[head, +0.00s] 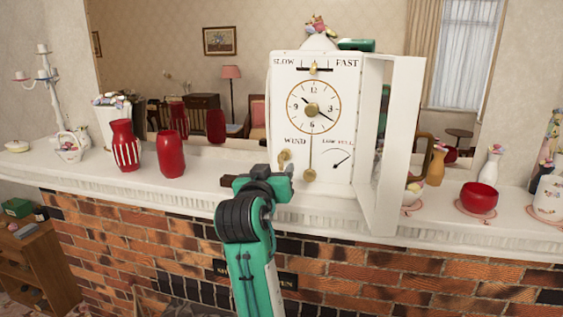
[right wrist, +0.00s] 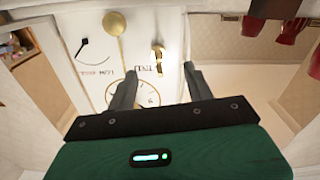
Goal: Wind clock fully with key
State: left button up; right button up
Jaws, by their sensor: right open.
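The white clock (head: 273,120) stands on the mantel with a round dial, a brass pendulum (head: 309,174) and a small gauge (head: 341,160) marked LOW and FULL, its needle slanted. Its door (head: 381,150) stands open at the right. The brass key (head: 284,160) sits at the WIND mark, low on the left of the clock face. It also shows in the right wrist view (right wrist: 157,58), where the clock appears upside down. My right gripper (right wrist: 159,70) is open and empty, its fingers pointing at the clock with the key between their tips in that picture. My left gripper is out of view.
Red vases (head: 171,154) and a striped vase (head: 126,147) stand left of the clock. A red bowl (head: 479,198) and other vases stand to the right. The open door juts over the mantel (head: 200,185). Bare mantel lies between the red vases and the clock.

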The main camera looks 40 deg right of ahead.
jog(key=shift+v, duration=2.1)
jog(key=shift+c, duration=0.4)
